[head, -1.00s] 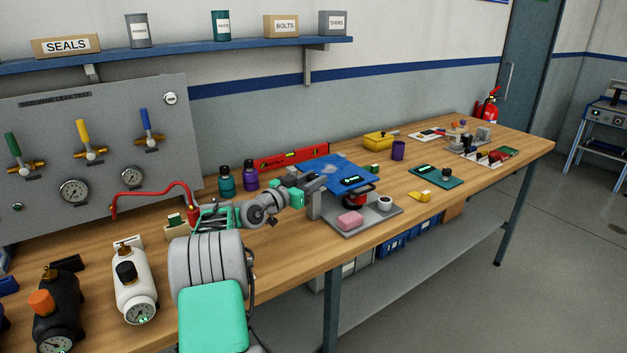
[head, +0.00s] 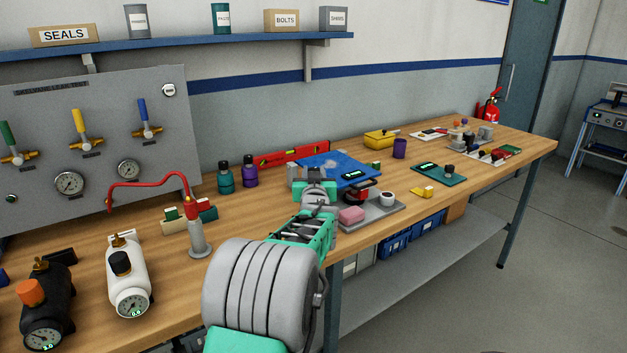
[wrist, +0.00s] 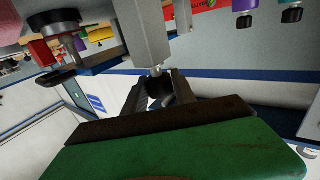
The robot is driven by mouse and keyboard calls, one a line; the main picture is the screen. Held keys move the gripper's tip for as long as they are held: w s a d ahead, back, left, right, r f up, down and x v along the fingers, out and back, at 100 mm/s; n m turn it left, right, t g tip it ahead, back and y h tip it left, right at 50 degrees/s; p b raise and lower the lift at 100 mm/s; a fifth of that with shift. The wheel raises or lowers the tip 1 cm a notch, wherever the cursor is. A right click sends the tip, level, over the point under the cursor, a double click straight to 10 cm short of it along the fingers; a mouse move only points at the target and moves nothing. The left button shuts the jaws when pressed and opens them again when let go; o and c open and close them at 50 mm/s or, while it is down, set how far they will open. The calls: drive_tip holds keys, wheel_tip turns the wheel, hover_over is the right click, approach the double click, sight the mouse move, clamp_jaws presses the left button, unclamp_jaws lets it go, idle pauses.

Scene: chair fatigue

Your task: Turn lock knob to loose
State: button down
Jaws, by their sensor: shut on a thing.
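The grey test stand (head: 385,212) is on the bench, with a blue panel (head: 335,166) and black display (head: 357,176) above it. In the wrist view, the stand's grey post (wrist: 146,35) fills the top middle. A small knob (wrist: 157,73) sits at its end, taken as the lock knob. My gripper (wrist: 160,92) is at this knob, its two dark fingers shut on it. The fingers and green gripper body hide most of the knob, so its turn position cannot be told. In the head view my arm hides the fingertips and the knob.
A pink block (head: 351,215) and a white roll (head: 387,198) sit on the stand's base, beside a red-and-black part (head: 361,191). The bench front is clear near the yellow piece (head: 422,192).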

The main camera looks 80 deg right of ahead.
drive_tip(key=n+t+b, duration=0.1)
drive_tip(key=t+y+b, duration=0.1)
drive_tip(key=shift+s+d+f+n+t, duration=0.1)
drive_tip(key=shift+s+f+n+t, duration=0.2)
drive_tip(key=shift+f+n+t, duration=0.1)
drive_tip(key=n+t, duration=0.1)
drive_tip(key=n+t+y, duration=0.1)
drive_tip(key=t+y+b, duration=0.1)
drive_tip(key=shift+r+n+t, duration=0.25)
drive_tip(key=shift+n+t, duration=0.05)
drive_tip(key=shift+n, duration=0.1)
drive_tip(key=n+t+y+p, duration=0.1)
drive_tip(key=n+t+y, duration=0.1)
drive_tip(key=shift+w+r+t+y+p, duration=0.15)
drive_tip(key=shift+r+t+y+p, duration=0.1)
drive_tip(key=shift+t+y+p, duration=0.1)
drive_tip(key=shift+n+t+y+p, duration=0.65)
drive_tip(key=shift+n+y+p, duration=0.15)
drive_tip(key=shift+y+p, duration=0.2)
drive_tip(key=shift+w+f+n+t+y+p, duration=0.1)
drive_tip(key=shift+f+n+t+y+p, duration=0.05)
drive_tip(key=shift+n+t+y+p, duration=0.2)
drive_tip(key=c, duration=1)
unclamp_jaws()
drive_tip(key=shift+w, duration=0.1)
